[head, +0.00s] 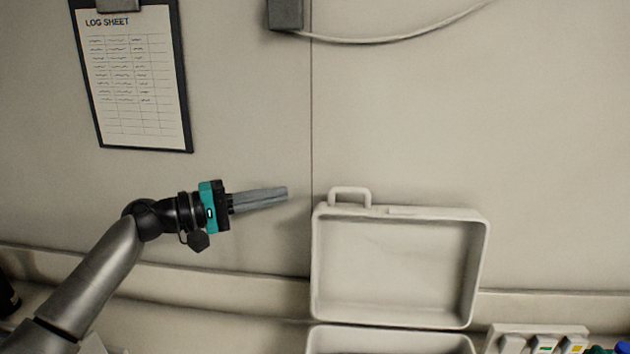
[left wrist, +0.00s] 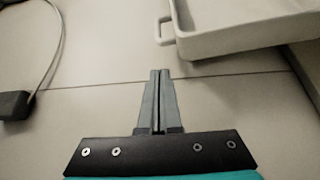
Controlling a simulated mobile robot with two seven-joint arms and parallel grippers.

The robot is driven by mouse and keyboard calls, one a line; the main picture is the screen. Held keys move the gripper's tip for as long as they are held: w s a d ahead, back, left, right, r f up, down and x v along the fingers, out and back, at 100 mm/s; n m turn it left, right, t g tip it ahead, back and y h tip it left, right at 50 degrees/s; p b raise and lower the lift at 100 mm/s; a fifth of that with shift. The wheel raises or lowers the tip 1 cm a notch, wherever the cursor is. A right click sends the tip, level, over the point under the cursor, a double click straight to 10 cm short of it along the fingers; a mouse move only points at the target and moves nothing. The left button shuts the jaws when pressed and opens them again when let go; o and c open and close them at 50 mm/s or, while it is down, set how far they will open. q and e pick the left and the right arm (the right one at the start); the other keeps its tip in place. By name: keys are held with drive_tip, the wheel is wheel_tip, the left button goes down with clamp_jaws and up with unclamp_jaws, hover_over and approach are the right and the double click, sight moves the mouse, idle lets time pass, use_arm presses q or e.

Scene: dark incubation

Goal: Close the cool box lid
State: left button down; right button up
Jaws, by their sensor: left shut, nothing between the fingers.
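The cool box lid (head: 395,265) stands open and upright in the head view, its hollow inner side facing me. A handle (head: 350,191) sticks up from its top edge near the left corner. The lid (left wrist: 245,32) and its handle (left wrist: 166,30) also show in the left wrist view. The cool box body (head: 390,336) is below the lid, cut off by the bottom edge. My left gripper (head: 287,193) is shut and empty, just left of the lid's top left corner and apart from it. It also shows in the left wrist view (left wrist: 160,72). My right gripper is not in view.
A clipboard with a log sheet (head: 135,75) hangs on the wall at upper left. A grey box (head: 285,14) with a cable is on the wall above. A pale rack with coloured items (head: 540,340) stands right of the cool box. The wall above the lid is clear.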

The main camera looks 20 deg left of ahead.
sight(323, 203)
use_arm(q)
drive_tip(key=p+x, duration=0.2)
drive_tip(key=x, duration=0.6)
drive_tip(key=shift+d+r+p, duration=0.1)
drive_tip(key=shift+d+p, duration=0.05)
drive_tip(key=shift+p, duration=0.15)
drive_tip(key=shift+x, duration=0.8)
drive_tip(key=shift+s+d, duration=0.1)
drive_tip(key=shift+d, duration=0.1)
